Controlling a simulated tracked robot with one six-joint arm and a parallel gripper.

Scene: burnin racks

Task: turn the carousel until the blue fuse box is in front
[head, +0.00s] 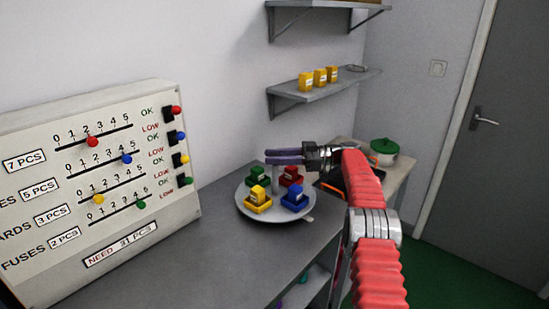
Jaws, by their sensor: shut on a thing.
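The round white carousel (272,218) stands on the grey bench. It bears a blue fuse box (295,200) at front right, a yellow one (257,201) at front left, a green one (256,178) at back left and a red one (291,177) at back right. My gripper (271,157) reaches in from the right above the carousel, its purple fingers level and pointing left. It is shut on the pale upright post (271,179) at the carousel's middle. The fingers partly hide the post's top.
A panel (90,190) with sliders and coloured knobs stands at left. Wall shelves (318,92), the lower holding yellow boxes, hang behind. A green pot (384,148) and a dark tray (335,189) lie right of the carousel. The bench front left (200,255) is clear.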

